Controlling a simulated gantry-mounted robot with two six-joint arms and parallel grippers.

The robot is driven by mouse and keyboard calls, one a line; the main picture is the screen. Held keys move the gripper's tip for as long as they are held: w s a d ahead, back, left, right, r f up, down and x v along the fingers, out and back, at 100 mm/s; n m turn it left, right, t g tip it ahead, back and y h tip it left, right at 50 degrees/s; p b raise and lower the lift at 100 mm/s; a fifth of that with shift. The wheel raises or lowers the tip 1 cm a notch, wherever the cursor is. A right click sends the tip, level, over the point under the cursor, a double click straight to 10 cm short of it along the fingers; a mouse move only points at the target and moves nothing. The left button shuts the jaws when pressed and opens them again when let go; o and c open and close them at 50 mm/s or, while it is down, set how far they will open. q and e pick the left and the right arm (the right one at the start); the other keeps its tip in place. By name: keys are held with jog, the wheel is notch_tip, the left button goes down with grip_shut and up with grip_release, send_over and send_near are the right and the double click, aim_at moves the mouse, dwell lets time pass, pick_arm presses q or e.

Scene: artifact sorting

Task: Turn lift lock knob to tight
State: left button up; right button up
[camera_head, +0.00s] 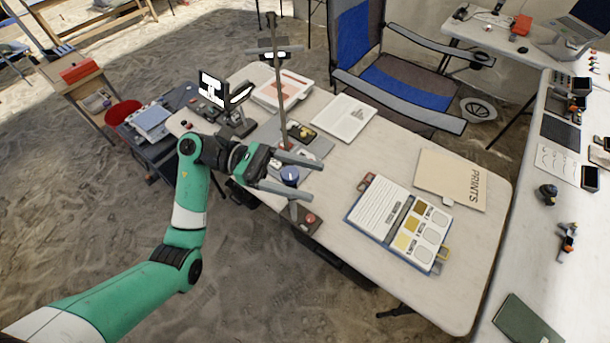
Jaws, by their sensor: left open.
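My left gripper (317,182) is open, over the near-left edge of the white table. A round blue-topped piece (290,175) shows between its two fingers; I cannot tell whether they touch it. A small red round knob (310,218) on a dark brown block sits just below the lower finger in the picture. A stand with a tall thin post (280,90) rises behind the gripper from a grey base. No label or tight mark can be read, so I cannot tell which part is the lift lock knob. My right gripper is not in view.
The white table (350,190) holds an open binder (402,222), a tan PRINTS folder (452,178) and paper sheets. A small lit screen (213,89) stands left of the post. A blue folding chair (400,80) is behind. The table's front right is clear.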

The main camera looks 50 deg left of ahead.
pick_arm(q)
jog(key=b+v, duration=0.1)
jog(key=v, duration=1)
jog(key=shift+b, duration=0.3)
jog(key=shift+s+a, duration=0.1)
